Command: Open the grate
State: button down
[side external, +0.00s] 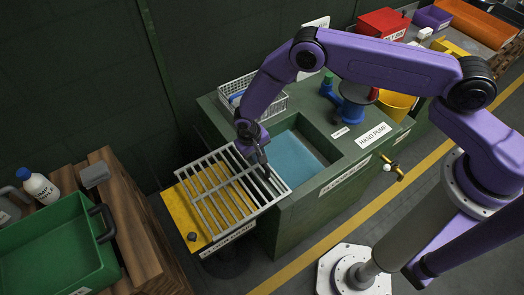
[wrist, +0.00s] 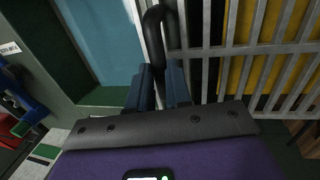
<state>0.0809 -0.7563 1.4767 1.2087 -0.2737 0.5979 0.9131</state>
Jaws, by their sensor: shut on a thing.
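The grate (side external: 213,195) is a pale grey barred panel. In the side view it lies to the left of the blue-bottomed basin (side external: 296,158), mostly over a yellow surface (side external: 186,212). In the wrist view the grate (wrist: 268,52) fills the right side and the basin (wrist: 107,38) shows uncovered to its left. My gripper (side external: 265,172) is at the grate's basin-side edge. In the wrist view my gripper (wrist: 161,85) is shut around a black looped handle (wrist: 157,22) at that edge. The grip point is partly hidden by the fingers.
A white wire basket (side external: 270,103) stands behind the basin. A blue hand pump (side external: 354,105) and a yellow bucket (side external: 397,104) are to the right. A green tray (side external: 55,245) and a white bottle (side external: 40,187) are on the wooden bench at left.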

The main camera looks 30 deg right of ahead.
jog(key=c, duration=1.1)
grip_release()
jog(key=shift+o, duration=0.2)
jog(key=a+r, duration=0.3)
jog(key=r, duration=1.4)
jog(key=shift+a, duration=0.2)
